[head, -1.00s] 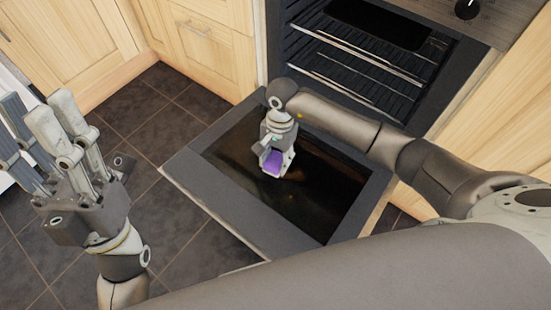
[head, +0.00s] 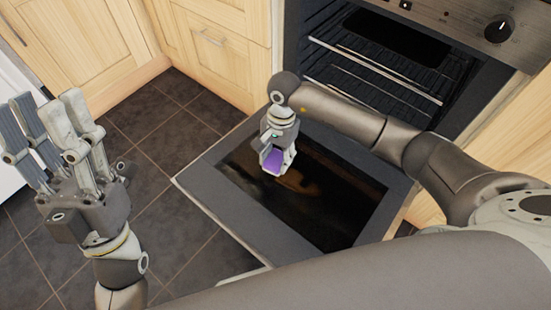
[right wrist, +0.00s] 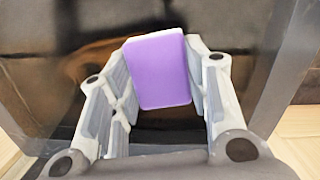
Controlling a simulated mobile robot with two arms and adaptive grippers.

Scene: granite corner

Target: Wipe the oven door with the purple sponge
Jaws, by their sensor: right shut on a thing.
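The oven door (head: 205,190) is folded down open in front of the oven, its dark glass facing up. A brown smear (head: 302,183) shows on the glass; it also shows in the right wrist view (right wrist: 95,58). My right gripper (head: 275,152) is over the glass, shut on the purple sponge (head: 272,161). In the right wrist view the sponge (right wrist: 158,70) sits between the fingers (right wrist: 160,95). I cannot tell whether the sponge touches the glass. My left gripper (head: 45,115) is open and empty, fingers up, left of the door.
The oven cavity (head: 385,60) with wire racks is open behind the door. Pale wooden cabinets (head: 215,45) stand beside the oven. An oven knob (head: 498,28) is at the top right. Dark floor tiles (head: 165,135) lie clear left of the door.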

